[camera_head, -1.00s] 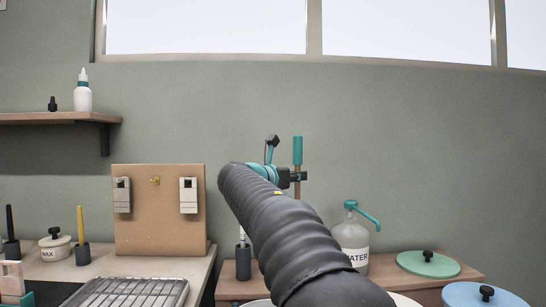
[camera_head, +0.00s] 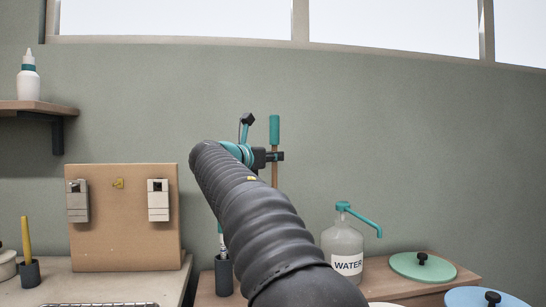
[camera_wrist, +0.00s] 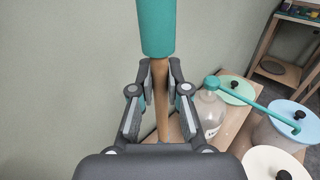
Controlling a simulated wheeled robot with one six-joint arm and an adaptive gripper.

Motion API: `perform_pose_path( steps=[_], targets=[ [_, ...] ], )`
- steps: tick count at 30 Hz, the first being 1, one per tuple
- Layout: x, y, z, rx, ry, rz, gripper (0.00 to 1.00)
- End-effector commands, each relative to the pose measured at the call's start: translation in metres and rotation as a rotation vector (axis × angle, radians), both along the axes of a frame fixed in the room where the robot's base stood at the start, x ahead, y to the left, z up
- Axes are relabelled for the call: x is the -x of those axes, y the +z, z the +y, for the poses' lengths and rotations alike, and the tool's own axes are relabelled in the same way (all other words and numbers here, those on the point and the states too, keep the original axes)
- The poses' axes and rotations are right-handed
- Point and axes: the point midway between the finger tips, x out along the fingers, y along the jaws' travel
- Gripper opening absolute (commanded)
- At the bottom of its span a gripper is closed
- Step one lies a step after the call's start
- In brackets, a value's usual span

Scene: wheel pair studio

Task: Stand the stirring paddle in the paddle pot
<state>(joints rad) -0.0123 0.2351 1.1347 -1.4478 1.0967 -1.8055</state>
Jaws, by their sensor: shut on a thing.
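The stirring paddle, with a teal handle (camera_head: 274,130) and a brown wooden shaft, stands upright in my gripper (camera_head: 278,157). In the wrist view the teal handle (camera_wrist: 155,28) rises above the fingers, and my gripper (camera_wrist: 158,72) is shut on the wooden shaft below it. The paddle's lower end is hidden behind my arm and the gripper body. A dark grey pot (camera_head: 224,276) stands on the wooden bench left of my arm, with a slim teal-and-white tool in it; I cannot tell whether it is the paddle pot.
A water bottle with a teal pump (camera_head: 343,250) stands right of my arm, also in the wrist view (camera_wrist: 210,115). Lidded containers, one green (camera_head: 423,266) and one blue (camera_head: 484,298), are farther right. A brown board (camera_head: 124,230) stands at the left, beside a yellow-handled tool in a cup (camera_head: 29,272).

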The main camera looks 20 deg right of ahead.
Motion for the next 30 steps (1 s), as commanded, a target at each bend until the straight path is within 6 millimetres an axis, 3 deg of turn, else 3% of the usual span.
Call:
perform_pose_path(
  steps=[30],
  targets=[
    [0.000, -0.081, 0.000, 0.000, 0.000, 0.000, 0.00]
  ],
)
